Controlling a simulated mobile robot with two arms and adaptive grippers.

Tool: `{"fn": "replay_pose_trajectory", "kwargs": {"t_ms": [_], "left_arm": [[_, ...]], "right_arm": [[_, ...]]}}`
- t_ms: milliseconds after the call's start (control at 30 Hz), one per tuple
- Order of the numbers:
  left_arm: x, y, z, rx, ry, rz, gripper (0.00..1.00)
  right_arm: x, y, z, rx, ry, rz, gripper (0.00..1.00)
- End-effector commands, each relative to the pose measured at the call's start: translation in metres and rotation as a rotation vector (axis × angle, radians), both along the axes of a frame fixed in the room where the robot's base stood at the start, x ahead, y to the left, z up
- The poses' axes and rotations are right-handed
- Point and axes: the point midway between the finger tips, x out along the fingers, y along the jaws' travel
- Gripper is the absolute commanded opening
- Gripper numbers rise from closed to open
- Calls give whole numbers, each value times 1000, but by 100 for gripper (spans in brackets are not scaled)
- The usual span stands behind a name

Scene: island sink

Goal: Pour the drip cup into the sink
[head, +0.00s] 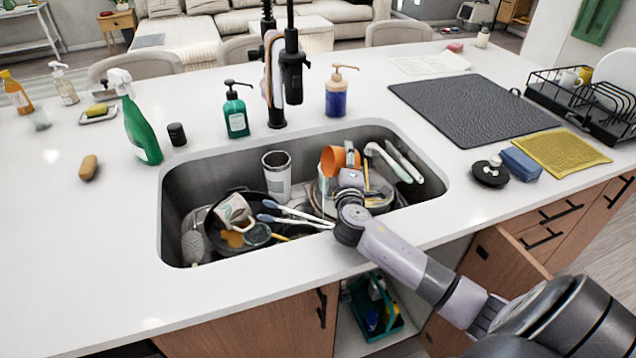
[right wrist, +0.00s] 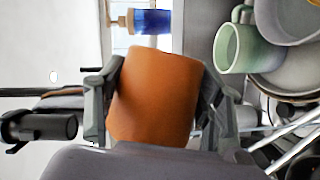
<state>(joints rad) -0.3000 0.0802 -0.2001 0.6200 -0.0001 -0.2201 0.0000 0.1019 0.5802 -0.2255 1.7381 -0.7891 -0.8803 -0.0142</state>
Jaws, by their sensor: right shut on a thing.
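An orange cup (head: 333,160), which I take as the drip cup, is in my right gripper (head: 347,178) above the sink (head: 190,180). In the head view it is tilted, with its open side towards the left. In the right wrist view the orange cup (right wrist: 152,98) sits between both fingers of my right gripper (right wrist: 158,85), which is shut on it. I cannot see whether liquid is inside or running out. My left gripper is not in view.
A green spray bottle (head: 138,128) and soap pumps (head: 236,115) stand around the rim.

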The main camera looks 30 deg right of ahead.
Motion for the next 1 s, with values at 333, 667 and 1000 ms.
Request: {"fn": "replay_pose_trajectory", "kwargs": {"t_ms": [333, 667, 1000], "left_arm": [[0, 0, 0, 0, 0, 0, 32], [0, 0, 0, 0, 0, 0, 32], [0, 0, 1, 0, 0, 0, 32]], "right_arm": [[2, 6, 3, -60, 14, 1, 35], [2, 9, 6, -122, 29, 1, 35], [1, 6, 4, -56, 15, 0, 35]]}}
